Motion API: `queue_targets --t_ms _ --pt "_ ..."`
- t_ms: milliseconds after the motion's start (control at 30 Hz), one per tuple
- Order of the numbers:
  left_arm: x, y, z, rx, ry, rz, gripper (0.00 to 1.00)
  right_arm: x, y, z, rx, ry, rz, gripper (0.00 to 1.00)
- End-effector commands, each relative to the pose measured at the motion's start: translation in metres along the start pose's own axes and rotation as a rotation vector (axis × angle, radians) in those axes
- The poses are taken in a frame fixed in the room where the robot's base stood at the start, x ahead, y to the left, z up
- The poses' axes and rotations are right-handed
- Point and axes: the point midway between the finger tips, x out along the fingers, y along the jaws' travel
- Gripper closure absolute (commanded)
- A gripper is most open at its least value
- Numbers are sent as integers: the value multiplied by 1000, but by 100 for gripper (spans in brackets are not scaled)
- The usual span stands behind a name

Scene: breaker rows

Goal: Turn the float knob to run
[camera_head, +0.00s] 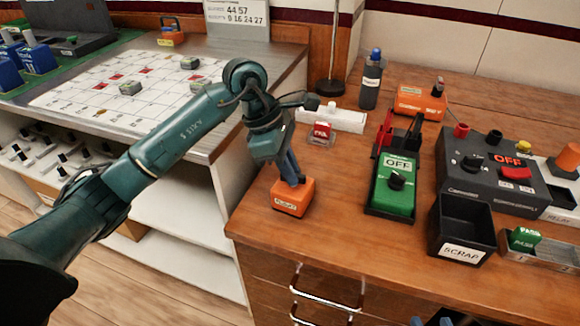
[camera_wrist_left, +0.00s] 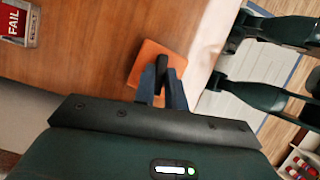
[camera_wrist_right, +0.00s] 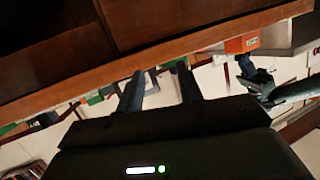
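The orange float box (camera_head: 293,197) sits near the left front edge of the wooden bench, its label facing front. My left gripper (camera_head: 292,180) reaches down onto its top. In the left wrist view the orange box (camera_wrist_left: 150,58) lies under the fingertips, and the fingers are close together on the dark knob (camera_wrist_left: 178,64), hiding part of it. The knob's pointing direction is hard to read. My right gripper (camera_wrist_right: 158,82) is open and empty, low in front of the bench. The right wrist view also shows the orange box (camera_wrist_right: 241,44) at the bench edge.
A green box with a black knob and OFF sign (camera_head: 392,187) stands to the right. Beyond it are a black scrap bin (camera_head: 462,226) and a dark panel with a red OFF switch (camera_head: 490,174). A red FAIL block (camera_head: 321,132) stands behind. Bench between float and green boxes is clear.

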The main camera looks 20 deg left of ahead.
Motion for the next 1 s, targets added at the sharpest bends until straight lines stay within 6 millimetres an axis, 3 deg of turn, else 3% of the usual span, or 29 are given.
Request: queue_targets --t_ms 133,367,633,933,967,1000 --pt "0 0 0 0 0 0 100 0 0 0 3 0 1 64" --pt "0 0 0 11 1 -4 100 1 0 2 3 -1 1 64" --pt "1 2 0 161 1 -64 100 2 0 10 -22 10 0 64" --pt "0 1 0 170 -1 -71 100 2 -2 8 -36 7 -13 64" --pt "0 1 0 170 -1 -71 86 2 -2 8 -36 7 -13 64" --pt "0 1 0 170 -1 -71 83 2 -2 8 -36 8 -13 64"
